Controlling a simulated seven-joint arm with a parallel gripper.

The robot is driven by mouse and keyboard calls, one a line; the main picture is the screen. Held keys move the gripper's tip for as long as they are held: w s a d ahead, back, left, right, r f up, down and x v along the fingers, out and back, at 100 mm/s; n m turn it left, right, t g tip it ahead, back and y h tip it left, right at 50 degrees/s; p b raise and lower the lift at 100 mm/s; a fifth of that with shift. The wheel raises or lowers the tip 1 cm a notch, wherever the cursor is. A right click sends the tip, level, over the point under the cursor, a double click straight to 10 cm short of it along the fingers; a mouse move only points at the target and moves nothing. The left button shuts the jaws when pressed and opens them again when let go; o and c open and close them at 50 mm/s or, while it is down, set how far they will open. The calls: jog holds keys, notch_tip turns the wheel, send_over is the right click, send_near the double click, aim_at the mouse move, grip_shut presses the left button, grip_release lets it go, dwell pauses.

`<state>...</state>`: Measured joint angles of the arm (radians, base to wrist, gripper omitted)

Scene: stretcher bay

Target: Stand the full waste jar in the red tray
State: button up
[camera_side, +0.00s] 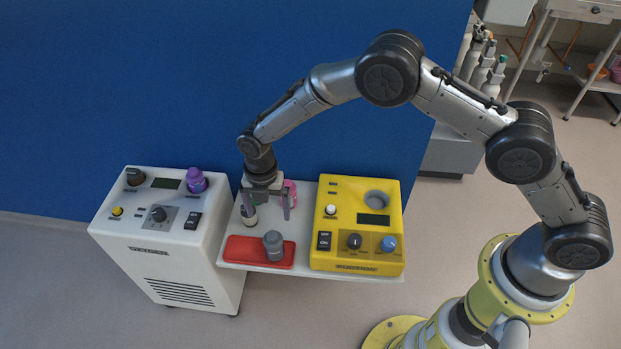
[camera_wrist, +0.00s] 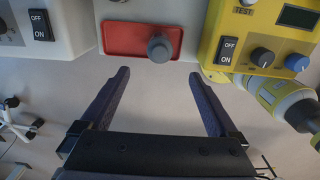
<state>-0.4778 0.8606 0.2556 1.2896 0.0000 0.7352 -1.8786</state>
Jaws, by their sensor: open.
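The red tray (camera_side: 240,252) lies on a white shelf. A grey-lidded jar (camera_side: 274,247) stands upright in its right part; how full it is does not show. In the wrist view the red tray (camera_wrist: 122,38) and the jar's round grey lid (camera_wrist: 160,46) are ahead of the fingers. My gripper (camera_side: 267,209) is open above the shelf, behind the jar and apart from it. Its two fingers (camera_wrist: 158,76) have nothing between them in the wrist view. A second, pale jar-like item (camera_side: 249,217) stands behind the tray, partly hidden by the left finger.
A pink item (camera_side: 291,189) stands behind my gripper, partly hidden. A yellow device (camera_side: 333,245) with knobs closes off the right side of the white shelf (camera_side: 300,269). A white cabinet (camera_side: 165,245) with a purple knob (camera_side: 196,180) stands at left. A blue wall (camera_side: 110,90) is behind.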

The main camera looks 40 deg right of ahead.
jog(key=s+d+r+m+t, duration=0.1)
jog(key=s+d+r+m, duration=0.3)
jog(key=r, duration=0.5)
jog(key=s+d+r+m+t, duration=0.1)
jog(key=d+r+m, duration=0.3)
jog(key=d+r, duration=0.3)
jog(key=s+d+r+m+t, duration=0.1)
jog(key=s+d+r+m, duration=0.25)
jog(key=r, duration=0.65)
jog(key=s+d+r+m+t, duration=0.1)
jog(key=s+d+m, duration=0.4)
jog(key=s, duration=0.6)
jog(key=s+d+r+m+t, duration=0.1)
jog(key=s+d+r+m, duration=0.3)
jog(key=s+m, duration=0.6)
jog(key=shift+s+d+t, duration=0.3)
jog(key=shift+s+d, duration=0.25)
jog(key=shift+s, duration=0.25)
